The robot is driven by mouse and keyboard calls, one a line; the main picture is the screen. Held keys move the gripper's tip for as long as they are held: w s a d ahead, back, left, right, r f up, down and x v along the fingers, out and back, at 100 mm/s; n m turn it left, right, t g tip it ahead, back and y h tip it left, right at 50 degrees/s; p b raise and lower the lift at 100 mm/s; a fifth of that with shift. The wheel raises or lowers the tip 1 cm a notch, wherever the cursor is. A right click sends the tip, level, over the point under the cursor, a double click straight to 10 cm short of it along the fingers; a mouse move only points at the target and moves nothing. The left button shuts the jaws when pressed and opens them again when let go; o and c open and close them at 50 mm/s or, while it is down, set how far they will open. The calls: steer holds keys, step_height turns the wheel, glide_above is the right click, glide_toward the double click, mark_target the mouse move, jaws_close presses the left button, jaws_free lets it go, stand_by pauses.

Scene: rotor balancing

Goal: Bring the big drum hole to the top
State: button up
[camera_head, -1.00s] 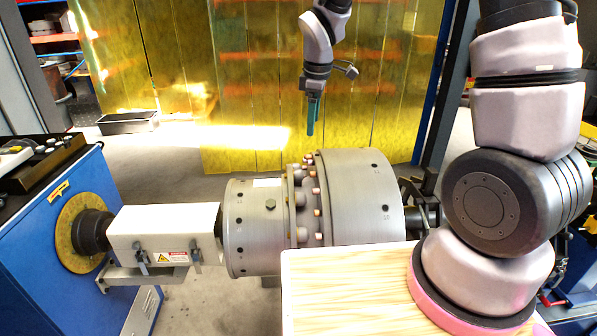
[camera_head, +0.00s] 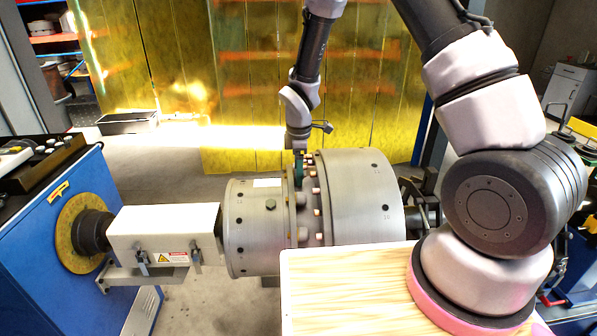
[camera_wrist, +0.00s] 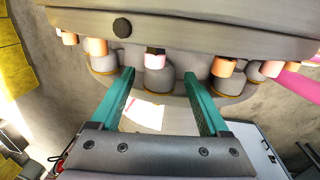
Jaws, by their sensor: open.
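The rotor lies level, with a big grey drum (camera_head: 350,195) on the right and a smaller drum (camera_head: 245,225) on the left. A ring of copper-tipped studs sits between them. Dark spots, apparently holes, show on the big drum's side (camera_head: 385,208). In the wrist view, the big drum's wall (camera_wrist: 210,32) crosses the top, with one dark round or six-sided spot (camera_wrist: 122,28). My gripper (camera_head: 299,165) is open, pointing down at the stud ring's top. Its green fingers (camera_wrist: 159,76) stand apart, with a pale-tipped stud (camera_wrist: 155,62) between them in the picture. Contact cannot be told.
A blue machine (camera_head: 60,230) with a white-covered shaft (camera_head: 165,225) joins the rotor's left end. A wooden board (camera_head: 340,290) lies in front of the big drum. Yellow curtains (camera_head: 230,60) hang behind. A white label (camera_head: 267,183) is on the small drum.

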steer(key=shift+f, duration=0.3)
jaws_close()
stand_by(1.3)
